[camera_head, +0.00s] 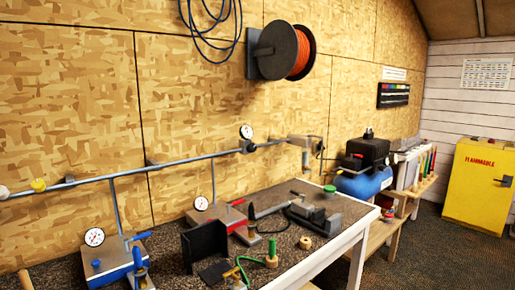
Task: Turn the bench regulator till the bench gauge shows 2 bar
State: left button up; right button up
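Three round white dial gauges show. One gauge (246,131) sits on the grey wall pipe (190,160), a second gauge (200,203) stands at the bench's back edge, and a third gauge (95,237) stands at the front left by a box with blue parts (118,262). I cannot tell which is the bench gauge. All dials are too small to read. A grey fitting (300,144) is at the pipe's right end; whether it is the bench regulator I cannot tell. Neither of my grippers is in view.
The dark speckled bench (285,262) carries a red box (222,216), a black angled block (204,246), a vise-like tool (313,215) and several small items. An orange hose reel (300,53) hangs above. A blue compressor (362,183) and yellow cabinet (480,187) stand right. Floor is clear there.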

aim_at(252, 147)
jog(key=i+l+u, duration=0.4)
jog(key=l, duration=0.4)
jog(key=i+l+u, duration=0.15)
jog(key=l+u, duration=0.25)
jog(key=l, duration=0.45)
jog(key=i+l+u, duration=0.1)
jog(key=l+u, duration=0.35)
jog(key=l, duration=0.5)
jog(key=l+u, duration=0.4)
jog(key=l, duration=0.5)
jog(key=l+u, duration=0.15)
jog(key=l, duration=0.45)
jog(key=k+l+u, duration=0.2)
jog(key=l, duration=0.35)
jog(key=l+u, duration=0.15)
jog(key=l, duration=0.45)
